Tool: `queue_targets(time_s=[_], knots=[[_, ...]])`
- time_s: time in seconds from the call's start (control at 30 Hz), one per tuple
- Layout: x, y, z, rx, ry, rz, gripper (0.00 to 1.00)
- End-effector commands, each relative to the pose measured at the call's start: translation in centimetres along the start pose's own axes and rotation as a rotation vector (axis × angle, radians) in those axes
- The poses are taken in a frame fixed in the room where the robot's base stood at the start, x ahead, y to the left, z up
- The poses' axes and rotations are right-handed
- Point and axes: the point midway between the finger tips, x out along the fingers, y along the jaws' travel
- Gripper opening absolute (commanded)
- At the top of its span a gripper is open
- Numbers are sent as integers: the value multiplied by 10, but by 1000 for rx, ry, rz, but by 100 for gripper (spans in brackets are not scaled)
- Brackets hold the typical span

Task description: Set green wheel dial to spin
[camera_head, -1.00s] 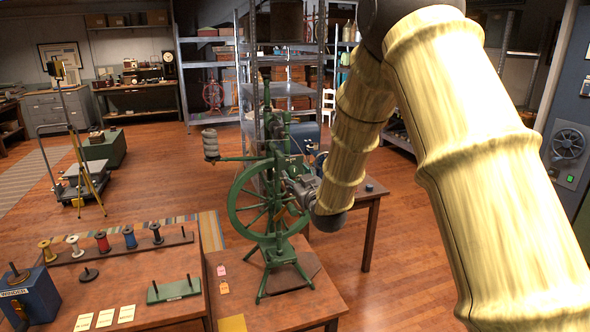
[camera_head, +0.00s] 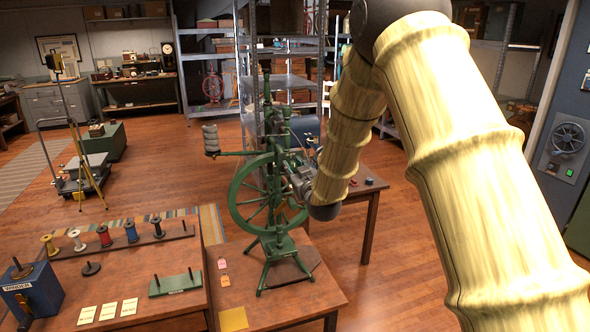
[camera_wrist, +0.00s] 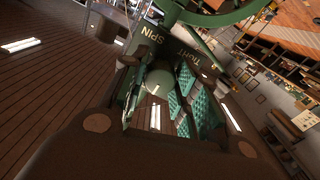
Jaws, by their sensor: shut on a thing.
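The green spinning wheel (camera_head: 234,197) stands on a brown wooden table, with its large spoked wheel and upright posts in the head view. My gripper (camera_head: 297,178) is at the right side of its upper frame, partly hidden by my arm. In the wrist view my gripper (camera_wrist: 172,92) has teal ridged pads and is shut on a rounded green part, which looks like the dial (camera_wrist: 158,82). A dark green plate (camera_wrist: 178,52) beyond the fingers carries the word SPIN at left and another word, seemingly TIGHT, at right. The dial's pointer cannot be made out.
At left, a table (camera_head: 140,268) holds several thread spools (camera_head: 104,237), a blue box (camera_head: 32,292) and a green peg stand (camera_head: 175,284). Another table (camera_head: 368,192) stands just behind the wheel on the right. Metal shelves (camera_head: 290,83) rise behind. Open wooden floor lies at right.

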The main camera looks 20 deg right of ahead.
Motion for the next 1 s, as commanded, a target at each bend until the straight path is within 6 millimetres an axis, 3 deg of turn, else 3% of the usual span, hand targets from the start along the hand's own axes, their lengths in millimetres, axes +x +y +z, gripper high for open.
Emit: queue_targets(time_s=[0.37,1.0], knots=[[0,0,3,108,2,2,6],[0,1,5,683,3,2,6]])
